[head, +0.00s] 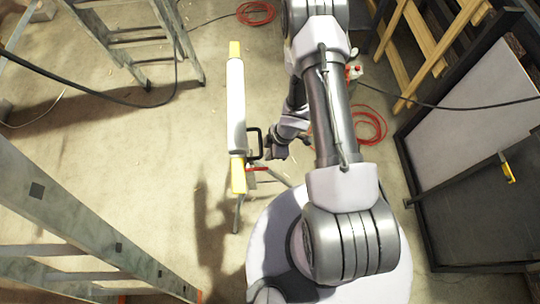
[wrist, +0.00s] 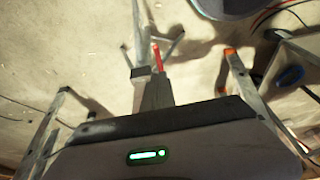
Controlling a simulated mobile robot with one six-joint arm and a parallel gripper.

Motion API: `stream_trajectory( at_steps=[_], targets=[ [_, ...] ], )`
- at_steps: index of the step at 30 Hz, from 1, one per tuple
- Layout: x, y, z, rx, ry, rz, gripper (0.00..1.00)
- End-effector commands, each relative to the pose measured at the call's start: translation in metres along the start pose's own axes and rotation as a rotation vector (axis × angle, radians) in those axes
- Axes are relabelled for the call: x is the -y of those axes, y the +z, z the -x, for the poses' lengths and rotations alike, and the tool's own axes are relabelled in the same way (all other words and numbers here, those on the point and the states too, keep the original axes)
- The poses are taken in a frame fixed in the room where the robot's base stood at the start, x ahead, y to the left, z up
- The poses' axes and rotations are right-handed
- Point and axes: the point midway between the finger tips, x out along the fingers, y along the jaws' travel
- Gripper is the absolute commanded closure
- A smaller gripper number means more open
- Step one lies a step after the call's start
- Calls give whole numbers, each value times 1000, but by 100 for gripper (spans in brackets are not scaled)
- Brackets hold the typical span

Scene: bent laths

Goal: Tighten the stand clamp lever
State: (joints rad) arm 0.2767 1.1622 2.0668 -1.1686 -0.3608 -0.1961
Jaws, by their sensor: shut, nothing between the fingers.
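A stand with a long white lamp tube (head: 236,110) with yellow ends is left of my arm in the head view. Its red clamp lever (head: 257,169) shows below a black bracket (head: 254,143). In the wrist view the lever (wrist: 157,58) points up the picture, beside the grey stand pole (wrist: 139,35). My gripper (head: 272,149) is close to the right of the stand. In the wrist view my gripper (wrist: 156,84) is shut and empty, its tips at the lever's lower end. I cannot tell whether they touch it. The clamp body is mostly hidden.
Metal ladders stand at the upper left (head: 125,40) and lower left (head: 80,240). Red cable coils (head: 369,126) lie on the floor. Dark-framed panels (head: 460,130) and yellow wooden laths (head: 425,65) line the right. Floor left of the stand is mostly clear.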

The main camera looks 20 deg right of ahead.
Motion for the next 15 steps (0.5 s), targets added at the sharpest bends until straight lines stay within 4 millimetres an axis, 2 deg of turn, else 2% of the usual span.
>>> stream_trajectory(
  at_steps=[1,6,10,15],
  targets=[
    [1,2,-17,0,-2,2,100],
    [1,2,-54,0,-2,1,100],
    [0,6,-77,0,-1,-1,100],
    [0,10,-93,0,0,0,100]
  ],
)
